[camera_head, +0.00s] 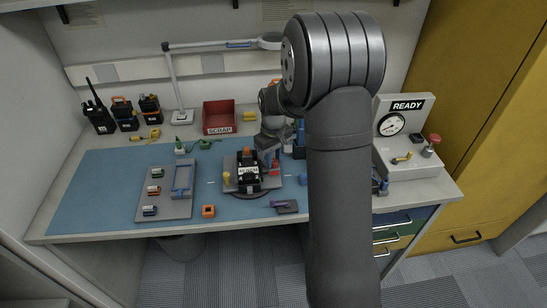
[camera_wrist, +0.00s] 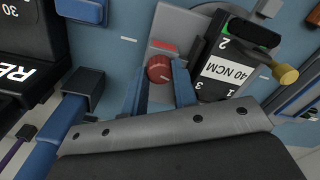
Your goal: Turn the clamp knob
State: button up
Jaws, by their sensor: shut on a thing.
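The clamp knob is a red round knob (camera_wrist: 160,69) in the wrist view, beside a black block with a white "40 NCM" label (camera_wrist: 222,72). In the head view the red knob (camera_head: 275,170) shows small at the right of the fixture plate (camera_head: 232,188). The labelled black block (camera_head: 248,172) stands upright on that plate. My gripper (camera_wrist: 162,82) has its two blue fingers on either side of the knob, shut on it. The gripper also shows in the head view (camera_head: 272,158), reaching down at the plate's right side. Part of the knob is hidden by the fingers.
A blue mat (camera_head: 105,185) covers the bench. A grey tray (camera_head: 165,208) with small parts lies left of the fixture. A red SCRAP bin (camera_head: 218,117) stands behind. A gauge stand marked READY (camera_head: 405,135) is at right. A yellow knob (camera_wrist: 286,75) is nearby.

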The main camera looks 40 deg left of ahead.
aim_at(273, 160)
jog(key=m, duration=0.4)
jog(key=shift+m, duration=2.7)
jog(key=o, duration=1)
jog(key=shift+r, duration=0.1)
notch_tip(273, 160, up, 17)
jog(key=shift+r, duration=0.15)
